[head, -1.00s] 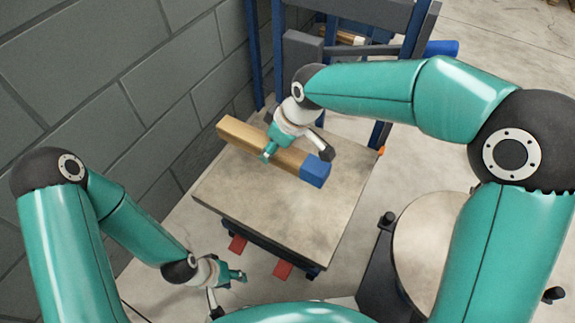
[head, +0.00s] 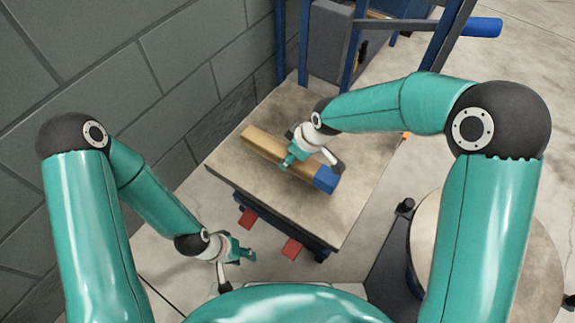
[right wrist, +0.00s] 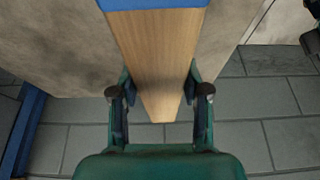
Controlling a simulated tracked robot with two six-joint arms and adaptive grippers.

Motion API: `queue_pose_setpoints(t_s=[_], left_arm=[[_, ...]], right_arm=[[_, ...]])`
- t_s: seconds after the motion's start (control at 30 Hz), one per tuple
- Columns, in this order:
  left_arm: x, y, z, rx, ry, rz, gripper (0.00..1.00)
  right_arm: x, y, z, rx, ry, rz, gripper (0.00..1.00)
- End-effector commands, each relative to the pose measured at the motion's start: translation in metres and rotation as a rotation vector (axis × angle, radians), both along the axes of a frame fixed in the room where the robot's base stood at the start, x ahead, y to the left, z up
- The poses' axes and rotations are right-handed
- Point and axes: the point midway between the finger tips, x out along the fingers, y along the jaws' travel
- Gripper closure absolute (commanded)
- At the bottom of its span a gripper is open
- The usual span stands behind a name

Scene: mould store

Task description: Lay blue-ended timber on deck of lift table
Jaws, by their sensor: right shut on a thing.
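The blue-ended timber (head: 262,145) is a long pale wooden beam with a blue end (head: 326,179) at the lower right. It lies level over the deck of the lift table (head: 310,215), its plain end near the deck's wall-side edge. I cannot tell whether it touches the deck. My right gripper (head: 291,160) is shut on the timber around its middle. In the right wrist view, the fingers (right wrist: 160,105) flank the timber (right wrist: 160,60), with the blue part at the top. My left gripper (head: 236,266) is open and empty, low in front of the table's near-left side.
A grey block wall (head: 130,85) runs along the left, close to the deck. The table's blue upright frame (head: 440,45) stands behind the deck. A round pale top (head: 500,240) stands at the right. Red pieces (head: 292,248) stick out below the deck's front.

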Motion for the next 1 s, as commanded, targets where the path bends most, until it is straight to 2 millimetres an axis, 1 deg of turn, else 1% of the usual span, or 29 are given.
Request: queue_pose_setpoints(t_s=[0.07, 0.2, 0.3, 0.67, 0.7, 0.77, 0.8, 0.83, 1.0], left_arm=[[0.0, 0.0, -0.003, 0.0, 0.0, 0.0, 0.6], [0.0, 0.0, -0.011, 0.0, 0.0, 0.0, 0.6], [0.0, 0.0, -0.014, 0.0, 0.0, 0.0, 0.6], [0.0, 0.0, -0.015, 0.0, 0.0, 0.0, 0.6], [0.0, 0.0, -0.014, 0.0, 0.0, 0.0, 0.6], [0.0, 0.0, -0.014, 0.0, 0.0, 0.0, 0.6], [0.0, 0.0, -0.014, 0.0, 0.0, 0.0, 0.6], [0.0, 0.0, -0.014, 0.0, 0.0, 0.0, 0.6], [0.0, 0.0, -0.014, 0.0, 0.0, 0.0, 0.6]], right_arm=[[0.0, 0.0, -0.008, 0.001, -0.001, 0.0, 1.0], [0.0, 0.0, -0.03, 0.0, 0.002, -0.001, 1.0], [0.0, 0.0, -0.04, 0.0, 0.0, -0.001, 1.0], [0.0, 0.0, -0.043, 0.001, -0.002, 0.0, 1.0], [0.0, 0.0, -0.042, 0.0, 0.0, 0.001, 0.47], [0.0, 0.0, -0.042, 0.0, 0.0, 0.001, 0.37], [0.0, 0.001, -0.042, 0.0, 0.0, 0.001, 0.3], [0.0, 0.001, -0.042, 0.0, 0.0, 0.001, 0.29], [0.0, 0.001, -0.042, 0.0, 0.0, 0.001, 0.29]])
